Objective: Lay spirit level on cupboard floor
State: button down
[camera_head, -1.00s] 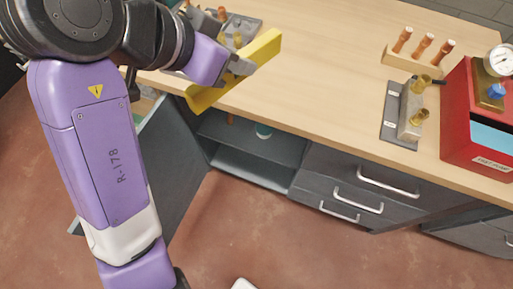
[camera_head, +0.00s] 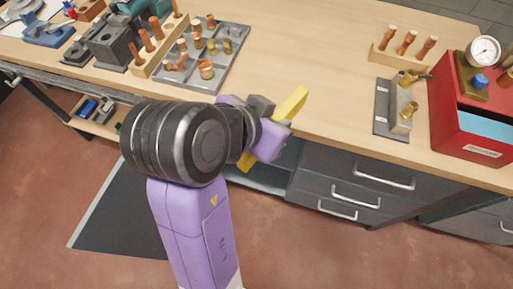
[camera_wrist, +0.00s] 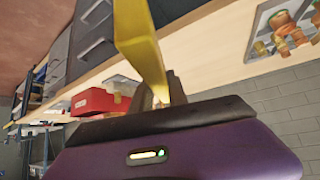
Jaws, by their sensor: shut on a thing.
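The spirit level is a long yellow bar (camera_head: 291,104), held tilted in front of the bench edge in the head view. It also fills the upper middle of the wrist view (camera_wrist: 140,40). My gripper (camera_head: 270,130) is shut on it, and my purple and black arm hides the middle of the level. The cupboard is under the bench. A strip of its grey floor (camera_head: 268,180) shows below the gripper, right of my arm. The dark open cupboard door (camera_head: 118,215) stands out to the left. My arm hides most of the cupboard opening.
The wooden bench top (camera_head: 310,60) is just behind the level. Grey drawers with handles (camera_head: 350,190) adjoin the cupboard on the right. A tray of copper fittings (camera_head: 205,55), a valve block (camera_head: 400,110) and a red box (camera_head: 470,110) stand on the bench. Open floor lies in front.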

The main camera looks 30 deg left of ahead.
jog(key=w+d+f, duration=0.1)
jog(key=d+f, duration=1.2)
jog(key=d, duration=0.3)
jog(key=w+d+f+n+y, duration=0.1)
jog(key=w+d+f, duration=0.1)
jog(key=d+f, duration=1.2)
jog(key=d, duration=0.3)
jog(key=shift+w+f, duration=0.2)
jog(key=shift+f, duration=0.05)
